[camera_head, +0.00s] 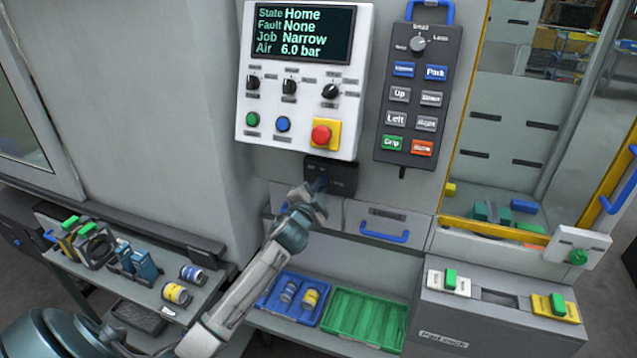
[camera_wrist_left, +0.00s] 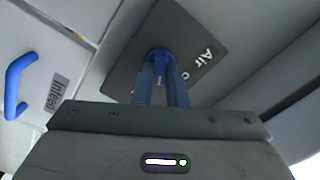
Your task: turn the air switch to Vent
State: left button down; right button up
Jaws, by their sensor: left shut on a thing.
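The air switch is a blue knob (camera_wrist_left: 158,54) on a dark plate (camera_head: 344,178) below the control panel. The dark plate (camera_wrist_left: 195,37) fills the upper middle of the left wrist view, with part of an "Air" label showing. My left gripper (camera_head: 318,186) reaches up to the plate. In the left wrist view its two fingers (camera_wrist_left: 160,72) are shut on the blue knob. The fingers hide most of the knob, and I cannot read its position. The panel display (camera_head: 303,32) reads State Home, Fault None, Job Narrow, Air 6.0 bar. My right gripper is in neither view.
The control panel (camera_head: 255,82) with its red stop button (camera_head: 321,135) is just above my left gripper. A button pendant (camera_head: 415,120) hangs to the right. A drawer with a blue handle (camera_head: 384,236) is close by on the right. Blue (camera_head: 267,300) and green (camera_head: 370,316) trays lie below.

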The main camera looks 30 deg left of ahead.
pick_arm(q)
jog(key=shift+f+m+p, duration=0.1)
jog(key=shift+m+p, duration=1.8)
jog(key=shift+m, duration=1.3)
jog(key=shift+f, duration=0.1)
jog(key=c, duration=1.5)
grip_release()
jog(key=shift+o, duration=0.2)
jog(key=shift+s, duration=0.1)
